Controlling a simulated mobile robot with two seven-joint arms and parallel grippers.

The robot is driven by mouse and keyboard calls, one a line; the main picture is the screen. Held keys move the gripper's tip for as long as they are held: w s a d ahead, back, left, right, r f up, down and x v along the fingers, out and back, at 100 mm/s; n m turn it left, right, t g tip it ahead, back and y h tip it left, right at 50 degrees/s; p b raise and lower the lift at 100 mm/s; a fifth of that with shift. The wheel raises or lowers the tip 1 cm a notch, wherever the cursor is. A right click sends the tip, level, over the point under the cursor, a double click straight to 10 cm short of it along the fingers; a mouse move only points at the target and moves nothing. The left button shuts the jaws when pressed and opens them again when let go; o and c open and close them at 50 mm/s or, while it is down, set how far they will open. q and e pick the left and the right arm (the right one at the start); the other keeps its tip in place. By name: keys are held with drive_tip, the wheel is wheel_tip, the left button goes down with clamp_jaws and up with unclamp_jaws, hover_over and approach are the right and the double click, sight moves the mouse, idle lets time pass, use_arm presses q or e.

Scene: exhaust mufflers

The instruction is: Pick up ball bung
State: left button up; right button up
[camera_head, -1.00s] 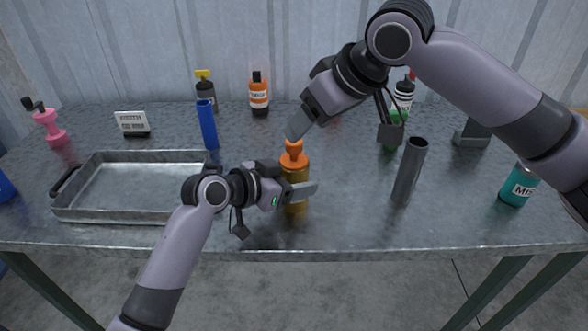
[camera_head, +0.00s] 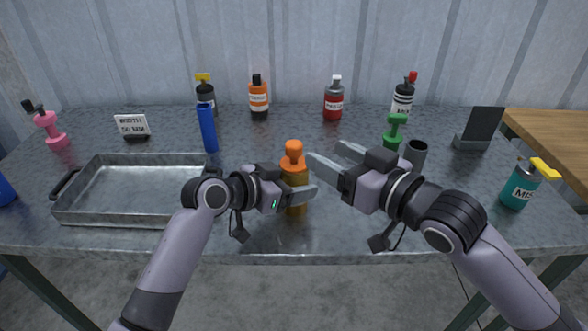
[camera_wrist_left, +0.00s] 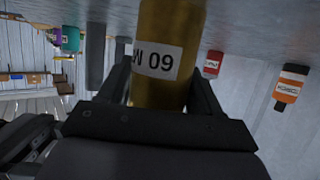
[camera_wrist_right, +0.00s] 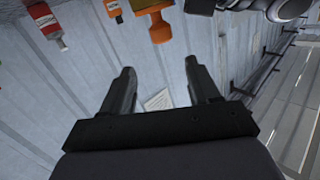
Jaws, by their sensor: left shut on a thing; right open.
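An orange ball-shaped bung (camera_head: 293,157) sits in the mouth of an amber bottle (camera_head: 296,209) at the middle of the table. It also shows near the top of the right wrist view (camera_wrist_right: 160,29). My left gripper (camera_head: 300,192) is shut around the bottle, below the bung. The left wrist view shows the labelled bottle (camera_wrist_left: 158,60) between its fingers. My right gripper (camera_head: 330,154) is open and empty, just right of the bung and at about its height in the head view. I cannot tell whether its fingertips touch anything.
A metal tray (camera_head: 135,216) is at left, with a blue cylinder (camera_head: 208,128) behind it. A grey tube (camera_head: 416,150) and a green stopper-shaped thing (camera_head: 395,128) stand behind my right gripper. A teal bottle (camera_head: 519,187) is at right. Several bottles line the back.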

sight(299, 148)
drive_tip(key=shift+n+t, duration=0.5)
drive_tip(key=shift+s+a+f+x, duration=0.1)
drive_tip(key=shift+f+x, duration=0.15)
drive_tip(key=shift+x, duration=1.3)
drive_tip(key=shift+s+a+f+x, duration=0.15)
drive_tip(key=shift+f+x, duration=0.1)
drive_tip(key=shift+x, duration=1.25)
drive_tip(key=shift+s+a+f+x, duration=0.1)
drive_tip(key=shift+f+x, duration=0.15)
drive_tip(key=shift+x, duration=1.3)
clamp_jaws()
